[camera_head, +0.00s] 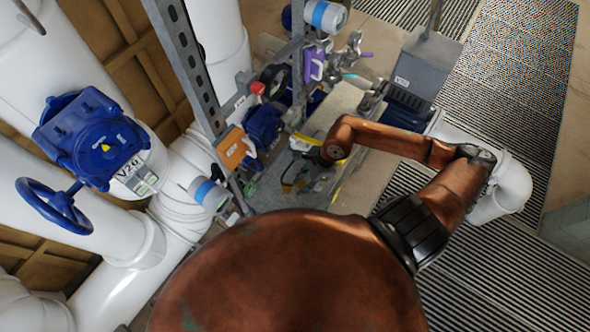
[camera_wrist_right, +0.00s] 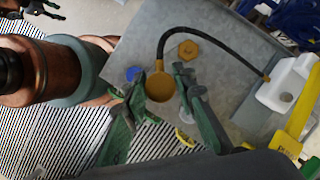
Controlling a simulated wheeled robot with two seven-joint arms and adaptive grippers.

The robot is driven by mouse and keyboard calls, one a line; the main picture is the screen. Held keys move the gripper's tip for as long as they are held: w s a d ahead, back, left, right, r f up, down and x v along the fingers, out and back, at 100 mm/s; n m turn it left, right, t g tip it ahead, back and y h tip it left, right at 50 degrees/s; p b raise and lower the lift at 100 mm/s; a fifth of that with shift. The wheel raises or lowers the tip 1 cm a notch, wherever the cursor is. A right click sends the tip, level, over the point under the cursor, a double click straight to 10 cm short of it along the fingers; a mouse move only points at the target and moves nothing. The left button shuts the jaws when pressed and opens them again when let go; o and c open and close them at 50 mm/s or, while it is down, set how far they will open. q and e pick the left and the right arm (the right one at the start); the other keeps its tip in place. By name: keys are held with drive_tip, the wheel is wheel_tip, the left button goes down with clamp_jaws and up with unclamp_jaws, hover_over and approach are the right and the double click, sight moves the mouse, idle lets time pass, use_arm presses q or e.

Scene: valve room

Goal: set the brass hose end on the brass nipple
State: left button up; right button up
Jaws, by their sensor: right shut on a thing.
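My right gripper (camera_head: 304,180) reaches over a grey bench in the head view. In the right wrist view its green fingers (camera_wrist_right: 163,86) are shut on the round brass hose end (camera_wrist_right: 159,88). A black hose (camera_wrist_right: 205,35) rises from the hose end and arches right to a small brass fitting near a white block. A hexagonal brass piece (camera_wrist_right: 188,50), apparently the nipple, is on the grey surface just above and right of the hose end in that view. The two look apart, but the height between them cannot be told.
The grey plate (camera_wrist_right: 222,75) carries a blue round piece (camera_wrist_right: 133,73) left of the fingers. A white block (camera_wrist_right: 287,86) and a yellow strip (camera_wrist_right: 299,120) stand at the right. In the head view, a steel upright (camera_head: 190,65) and a blue valve (camera_head: 90,138) stand left.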

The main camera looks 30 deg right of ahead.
drive_tip(key=shift+d+r+m, duration=0.2)
drive_tip(key=shift+d+m, duration=0.05)
drive_tip(key=shift+m, duration=0.35)
drive_tip(key=shift+w, duration=0.25)
drive_tip(key=shift+w+a+f+b, duration=0.2)
drive_tip(key=shift+w+a+f, duration=0.2)
drive_tip(key=shift+w, duration=0.5)
drive_tip(key=shift+w+a+f+b, duration=0.15)
drive_tip(key=shift+w+a+f, duration=0.25)
drive_tip(key=shift+w, duration=0.45)
drive_tip(key=shift+w+a+f+b, duration=0.25)
drive_tip(key=shift+w+a, duration=0.2)
drive_tip(key=shift+w, duration=0.45)
drive_tip(key=shift+w+a+f+b, duration=0.15)
drive_tip(key=shift+w+f+b, duration=0.3)
drive_tip(key=shift+f, duration=0.15)
use_arm(q)
drive_tip(key=shift+w+f+b, duration=0.2)
drive_tip(key=shift+f+b, duration=0.2)
drive_tip(key=shift+f, duration=0.45)
drive_tip(key=shift+w+f+b, duration=0.15)
drive_tip(key=shift+f+b, duration=0.2)
drive_tip(key=shift+f, duration=0.45)
use_arm(e)
drive_tip(key=shift+f, duration=0.9)
use_arm(q)
drive_tip(key=shift+s+f, duration=0.2)
use_arm(e)
drive_tip(key=shift+r, duration=0.1)
